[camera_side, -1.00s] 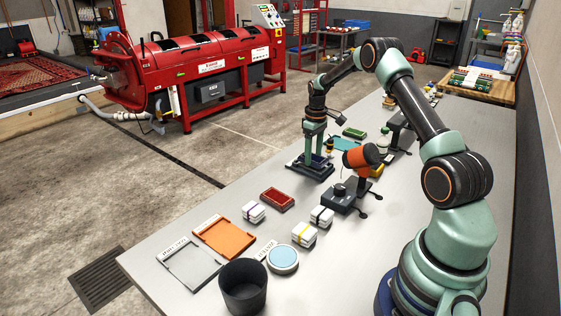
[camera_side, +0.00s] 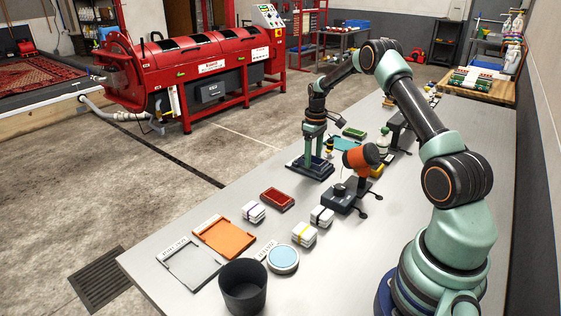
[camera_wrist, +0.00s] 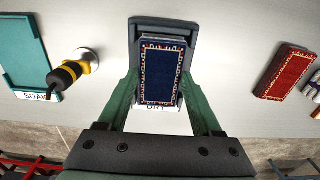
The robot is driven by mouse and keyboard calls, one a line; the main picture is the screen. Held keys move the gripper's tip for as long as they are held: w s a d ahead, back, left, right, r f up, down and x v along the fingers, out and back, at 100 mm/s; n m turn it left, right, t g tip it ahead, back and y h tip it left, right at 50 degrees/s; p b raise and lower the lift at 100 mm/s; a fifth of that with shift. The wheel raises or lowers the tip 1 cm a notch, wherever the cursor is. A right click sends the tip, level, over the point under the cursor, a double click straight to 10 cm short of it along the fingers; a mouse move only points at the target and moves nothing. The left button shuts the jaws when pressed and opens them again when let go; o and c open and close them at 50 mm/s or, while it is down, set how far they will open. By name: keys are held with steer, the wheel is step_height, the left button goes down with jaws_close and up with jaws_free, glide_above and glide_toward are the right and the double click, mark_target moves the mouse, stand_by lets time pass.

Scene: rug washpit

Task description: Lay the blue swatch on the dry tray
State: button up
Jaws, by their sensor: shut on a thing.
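The blue swatch (camera_wrist: 158,72), a dark blue rug piece with a patterned red-and-white border, is between the fingers of my gripper (camera_wrist: 158,88) in the wrist view. My gripper is shut on it. The dark grey dry tray (camera_wrist: 160,26) lies directly under the swatch, its rim showing around the far end and its DRY label partly hidden at the near end. In the side view my gripper (camera_side: 313,157) points down into the dry tray (camera_side: 301,167). I cannot tell whether the swatch touches the tray floor.
A teal SOAK tray (camera_wrist: 22,50) and a yellow-black tool (camera_wrist: 75,72) stand left in the wrist view; a red swatch (camera_wrist: 285,75) lies right. In the side view an orange device (camera_side: 362,158) stands near the tray. Orange (camera_side: 225,238) and grey trays (camera_side: 188,268) lie nearer the camera.

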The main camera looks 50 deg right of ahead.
mark_target(313, 159)
steer(key=o, duration=1.4)
steer(key=shift+r, duration=0.1)
steer(key=shift+r, duration=3.45)
